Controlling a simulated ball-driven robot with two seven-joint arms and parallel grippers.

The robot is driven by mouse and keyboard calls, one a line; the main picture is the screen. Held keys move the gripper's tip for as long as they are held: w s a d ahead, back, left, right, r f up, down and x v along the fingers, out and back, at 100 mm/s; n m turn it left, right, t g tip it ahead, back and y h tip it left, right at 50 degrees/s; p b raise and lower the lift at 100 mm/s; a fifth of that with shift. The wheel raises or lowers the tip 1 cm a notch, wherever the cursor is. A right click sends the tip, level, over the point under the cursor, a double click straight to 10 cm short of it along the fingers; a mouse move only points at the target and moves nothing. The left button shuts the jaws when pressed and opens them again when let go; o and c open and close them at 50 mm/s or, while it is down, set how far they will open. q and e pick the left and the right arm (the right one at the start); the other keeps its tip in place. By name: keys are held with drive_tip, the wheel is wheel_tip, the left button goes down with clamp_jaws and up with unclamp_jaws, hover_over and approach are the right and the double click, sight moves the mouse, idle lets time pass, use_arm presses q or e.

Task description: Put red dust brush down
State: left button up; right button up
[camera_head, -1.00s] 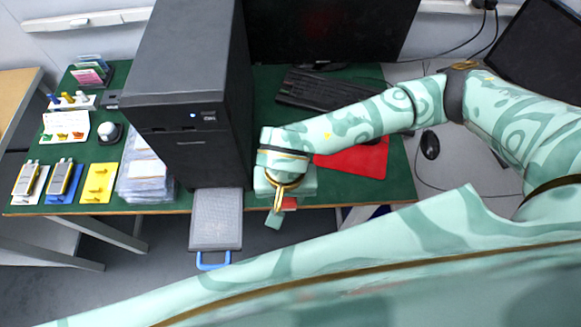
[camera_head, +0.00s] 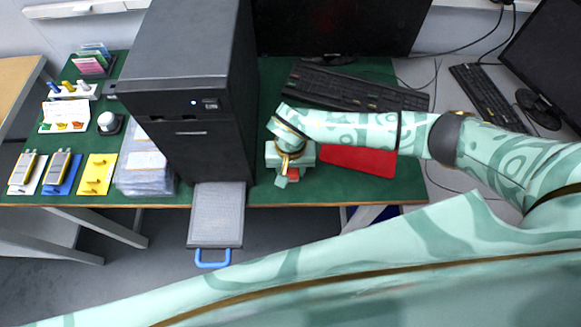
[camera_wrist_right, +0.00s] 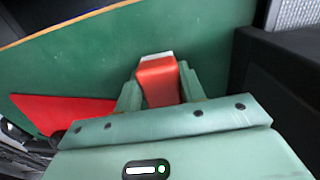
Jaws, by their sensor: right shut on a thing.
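The red dust brush shows in the right wrist view as a red block with a pale far end (camera_wrist_right: 160,80), held between the two fingers of my right gripper (camera_wrist_right: 158,88). In the head view my right gripper (camera_head: 287,178) is over the front edge of the green-topped table, just right of the black computer tower. Only a small red part of the brush (camera_head: 294,173) shows there; my gripper hides the rest. I cannot tell whether the brush touches the table. A flat red mat (camera_head: 362,161) lies on the table right of the gripper. My left gripper is not in view.
The black tower (camera_head: 190,95) stands close left of my right gripper. A grey tray with a blue handle (camera_head: 217,215) sticks out below it past the table edge. A keyboard (camera_head: 345,90) lies behind my forearm. Plastic bags (camera_head: 145,172) and small tools fill the left side.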

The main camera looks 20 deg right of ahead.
drive_tip(key=shift+f, duration=0.1)
drive_tip(key=o, duration=0.9)
drive_tip(key=shift+r, duration=0.45)
wheel_tip(320, 180, up, 11)
drive_tip(key=shift+r+p, duration=0.2)
drive_tip(key=shift+p, duration=0.95)
